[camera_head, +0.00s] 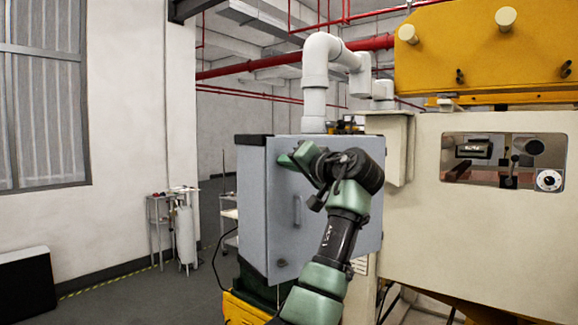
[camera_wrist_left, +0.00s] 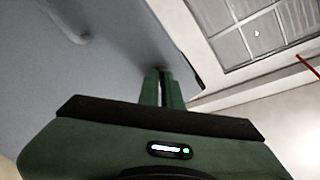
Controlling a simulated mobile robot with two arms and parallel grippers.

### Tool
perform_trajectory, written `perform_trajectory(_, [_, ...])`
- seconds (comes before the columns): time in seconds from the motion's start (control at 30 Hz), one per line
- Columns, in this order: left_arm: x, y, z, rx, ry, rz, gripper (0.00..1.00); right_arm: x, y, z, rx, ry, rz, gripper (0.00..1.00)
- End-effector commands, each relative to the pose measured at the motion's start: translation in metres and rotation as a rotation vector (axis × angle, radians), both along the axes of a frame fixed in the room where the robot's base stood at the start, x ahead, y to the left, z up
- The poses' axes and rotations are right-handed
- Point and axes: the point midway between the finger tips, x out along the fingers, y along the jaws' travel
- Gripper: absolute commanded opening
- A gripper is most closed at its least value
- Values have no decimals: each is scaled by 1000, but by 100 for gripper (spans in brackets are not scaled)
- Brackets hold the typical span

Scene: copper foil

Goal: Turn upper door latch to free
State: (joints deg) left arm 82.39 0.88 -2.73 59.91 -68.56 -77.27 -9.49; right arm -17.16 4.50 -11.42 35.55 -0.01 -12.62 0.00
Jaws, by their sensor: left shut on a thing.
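The grey-blue cabinet door (camera_head: 335,235) stands upright and looks closed in the head view. My left gripper (camera_head: 287,159) is at the door's upper left corner, shut on the upper door latch. The fingers hide the latch, so its angle cannot be told. In the left wrist view the two fingers (camera_wrist_left: 162,88) are close together against the door face (camera_wrist_left: 100,75), near its edge. The door handle (camera_head: 297,211) is below the gripper and also shows in the left wrist view (camera_wrist_left: 66,22). A small lower latch (camera_head: 281,263) sits near the door's bottom left. My right gripper is not in view.
A thick grey pipe (camera_head: 315,85) rises behind the cabinet. A large cream machine (camera_head: 470,235) with a yellow top (camera_head: 490,45) stands close on the right. A small trolley with a white cylinder (camera_head: 185,235) stands at left; floor there is partly clear.

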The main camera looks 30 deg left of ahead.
Motion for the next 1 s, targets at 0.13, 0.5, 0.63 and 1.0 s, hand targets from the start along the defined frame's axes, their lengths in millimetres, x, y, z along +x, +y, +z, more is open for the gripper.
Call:
perform_trajectory(0.13, [1,0,-3,-60,-122,1,0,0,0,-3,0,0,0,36])
perform_trajectory(0.5, [1,0,-3,-201,-434,1,0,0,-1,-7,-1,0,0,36])
perform_trajectory(0.63, [1,0,-3,-241,-526,1,0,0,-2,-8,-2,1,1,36])
perform_trajectory(1.0, [1,0,-4,-317,-695,2,0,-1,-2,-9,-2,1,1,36])
